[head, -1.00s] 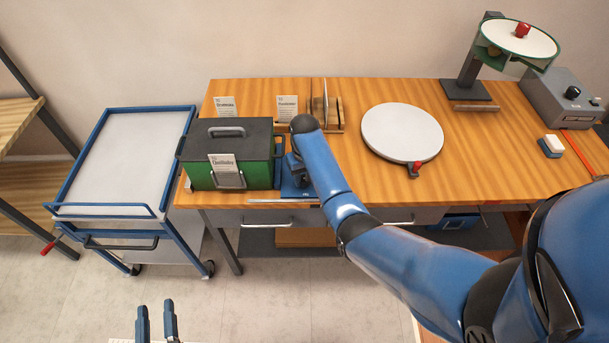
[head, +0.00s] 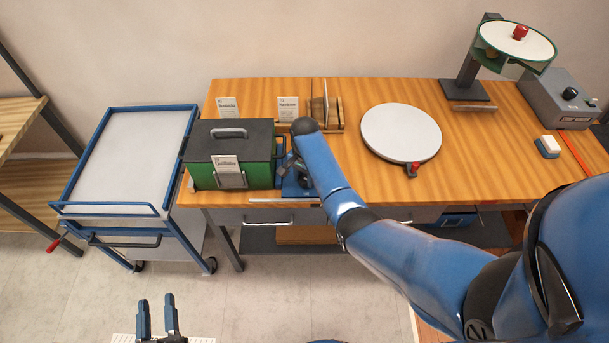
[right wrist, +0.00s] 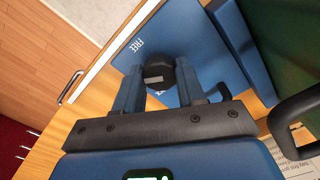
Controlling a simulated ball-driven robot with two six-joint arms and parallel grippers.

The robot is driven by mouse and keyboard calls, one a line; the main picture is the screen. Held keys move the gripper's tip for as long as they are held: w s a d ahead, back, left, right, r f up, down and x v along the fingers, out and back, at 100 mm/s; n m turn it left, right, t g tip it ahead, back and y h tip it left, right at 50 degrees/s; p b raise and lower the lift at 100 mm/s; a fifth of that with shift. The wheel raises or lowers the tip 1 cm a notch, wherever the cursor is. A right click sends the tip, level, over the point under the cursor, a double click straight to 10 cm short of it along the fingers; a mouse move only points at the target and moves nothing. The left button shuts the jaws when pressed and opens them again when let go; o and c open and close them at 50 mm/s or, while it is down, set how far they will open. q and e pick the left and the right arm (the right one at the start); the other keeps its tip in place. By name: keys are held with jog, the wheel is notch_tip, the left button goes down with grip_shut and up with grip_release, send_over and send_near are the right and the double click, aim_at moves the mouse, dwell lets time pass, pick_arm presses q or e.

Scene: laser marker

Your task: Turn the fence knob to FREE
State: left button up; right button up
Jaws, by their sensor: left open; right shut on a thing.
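The fence knob (right wrist: 158,73) is a black round knob on a blue plate (right wrist: 185,30) in the right wrist view. White FREE lettering is on the plate, up and left of the knob; another white mark by the knob is mostly hidden. My right gripper (right wrist: 160,68) has one finger on each side of the knob and is shut on it. Which way the knob points is not clear. In the head view the blue plate (head: 290,190) is right of the green box, and my arm hides the knob. My left gripper (head: 157,300) is open and empty, low over the floor.
A green box with a dark lid (head: 232,131) stands close beside the plate on the wooden bench (head: 380,185). A round grey turntable (head: 401,133) is further right. A blue trolley (head: 125,160) stands left of the bench.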

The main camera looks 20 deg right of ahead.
aim_at(305, 178)
jog(key=m, duration=0.5)
jog(key=shift+w+d+r+m+p, duration=0.1)
jog(key=shift+m+p, duration=0.2)
jog(key=shift+p, duration=0.05)
jog(key=m, duration=0.5)
jog(key=shift+m, duration=0.3)
jog(key=o, duration=1.1)
jog(key=shift+c, duration=0.2)
notch_tip(305, 178, up, 11)
jog(key=shift+f+b, duration=0.2)
jog(key=shift+b, duration=0.25)
